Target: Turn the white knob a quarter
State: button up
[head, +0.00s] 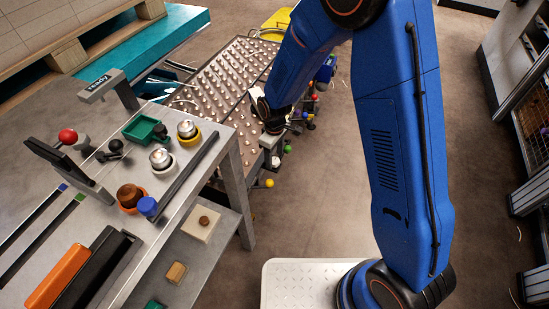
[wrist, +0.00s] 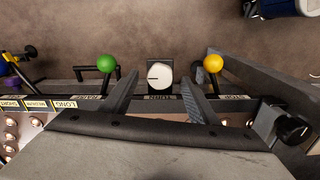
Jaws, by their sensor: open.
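The white knob (wrist: 159,75) is a round white dial with a dark pointer mark, set on a dark square base, in the middle of the wrist view. A small white shape between the green and yellow balls in the head view looks like it (head: 276,162). My gripper (wrist: 160,80) is open, its two dark fingers on either side of the knob in the picture, with visible gaps. I cannot tell its height over the knob. In the head view my gripper (head: 272,122) is at the conveyor's edge, its fingers hard to make out.
A green ball lever (wrist: 107,64) stands left of the knob and a yellow ball lever (wrist: 213,63) right of it, both close to the fingers. The roller conveyor (head: 225,80) lies behind. A grey bench (head: 210,165) with cups and tools stands left. Open floor lies right.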

jog(key=shift+f, duration=0.65)
jog(key=shift+c, duration=0.6)
jog(key=c, duration=0.9)
jog(key=shift+n, duration=0.4)
jog(key=n, duration=0.3)
jog(key=shift+n, duration=2.5)
